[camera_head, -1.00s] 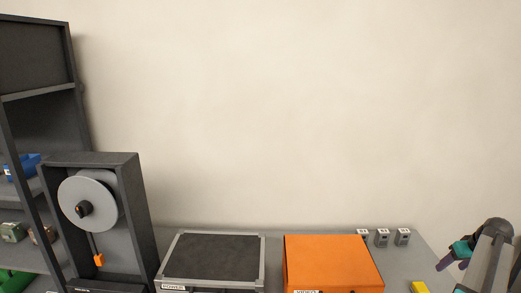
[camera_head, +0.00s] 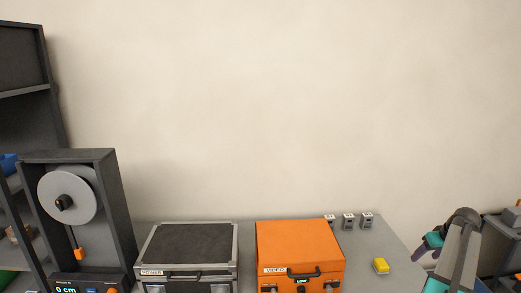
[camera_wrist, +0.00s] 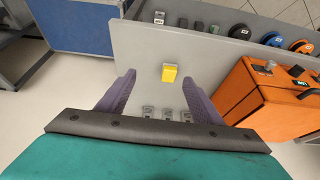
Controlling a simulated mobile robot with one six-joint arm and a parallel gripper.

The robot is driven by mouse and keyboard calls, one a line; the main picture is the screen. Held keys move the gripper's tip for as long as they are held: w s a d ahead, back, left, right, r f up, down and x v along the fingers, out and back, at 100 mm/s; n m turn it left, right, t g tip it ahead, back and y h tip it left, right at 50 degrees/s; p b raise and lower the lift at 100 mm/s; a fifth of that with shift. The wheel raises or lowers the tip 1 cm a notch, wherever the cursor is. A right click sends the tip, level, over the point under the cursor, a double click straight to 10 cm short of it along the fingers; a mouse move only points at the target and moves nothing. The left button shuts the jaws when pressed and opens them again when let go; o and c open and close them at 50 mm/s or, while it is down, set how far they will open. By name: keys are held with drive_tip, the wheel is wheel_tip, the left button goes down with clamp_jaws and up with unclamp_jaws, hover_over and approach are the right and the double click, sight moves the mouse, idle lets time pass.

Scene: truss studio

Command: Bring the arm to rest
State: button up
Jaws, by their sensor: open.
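My arm shows at the right edge of the head view, with part of it, purple and teal, beyond the right end of the table. In the wrist view my gripper (camera_wrist: 158,98) is open, its two purple fingers spread wide with nothing between them that they touch. Below and beyond the fingers lies the grey table (camera_wrist: 150,75). A small yellow block (camera_wrist: 169,72) sits on the table, seen between the fingers but apart from them. The block also shows in the head view (camera_head: 380,266).
An orange VIDEO case (camera_head: 300,250) and a dark POWER case (camera_head: 190,248) stand on the table. Several small grey labelled blocks (camera_head: 348,221) stand behind. A reel unit (camera_head: 70,195) and shelves (camera_head: 25,110) are at left. A blue panel (camera_wrist: 75,28) shows in the wrist view.

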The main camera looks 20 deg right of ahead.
drive_tip(key=w+a+f+g+y, duration=0.1)
drive_tip(key=w+a+f, duration=0.2)
drive_tip(key=a+f, duration=0.5)
drive_tip(key=w+a+f+g+y, duration=0.1)
drive_tip(key=w+a+f, duration=0.2)
drive_tip(key=a+f, duration=0.45)
drive_tip(key=w+a+f+g+y, duration=0.1)
drive_tip(key=w+a+f, duration=0.35)
drive_tip(key=a, duration=0.65)
drive_tip(key=s+a+f+n+g, duration=0.1)
drive_tip(key=s+a+f, duration=0.1)
drive_tip(key=a+f, duration=0.6)
drive_tip(key=s+a+f+n+g, duration=0.15)
drive_tip(key=a+f, duration=0.25)
drive_tip(key=a, duration=0.8)
drive_tip(key=s+a+f+n+g+h, duration=0.15)
drive_tip(key=s+a+f, duration=0.35)
drive_tip(key=s+a, duration=0.6)
drive_tip(key=s+a+f+g, duration=0.3)
drive_tip(key=s+a+f, duration=0.2)
drive_tip(key=s+a, duration=0.6)
wheel_tip(320, 180, down, 12)
drive_tip(key=b, duration=1.2)
drive_tip(key=shift+s+d, duration=0.2)
drive_tip(key=shift+d, duration=0.1)
